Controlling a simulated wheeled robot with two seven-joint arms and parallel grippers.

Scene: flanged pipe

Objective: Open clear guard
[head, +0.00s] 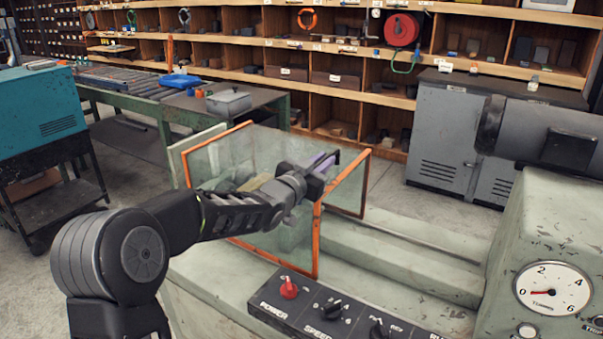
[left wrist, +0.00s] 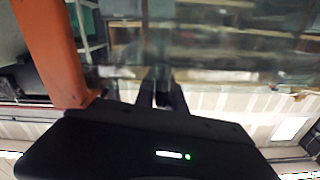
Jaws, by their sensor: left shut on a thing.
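The clear guard (head: 262,150) stands on the pale green machine bed in the head view. It has see-through panes with orange edging. My left gripper (head: 322,165) reaches across it and is shut at its right-hand part, near the orange corner post. What exactly lies between the fingertips is hard to see. In the left wrist view, the fingers of my left gripper (left wrist: 162,92) are close together in front of a clear pane, and an orange frame bar (left wrist: 52,50) of the guard rises at left. My right gripper is not in view.
A control panel with a red power knob (head: 289,288) lies in front of the guard. A green workbench (head: 190,95) and wooden shelves (head: 340,92) stand behind. A teal cabinet (head: 40,115) is at the left.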

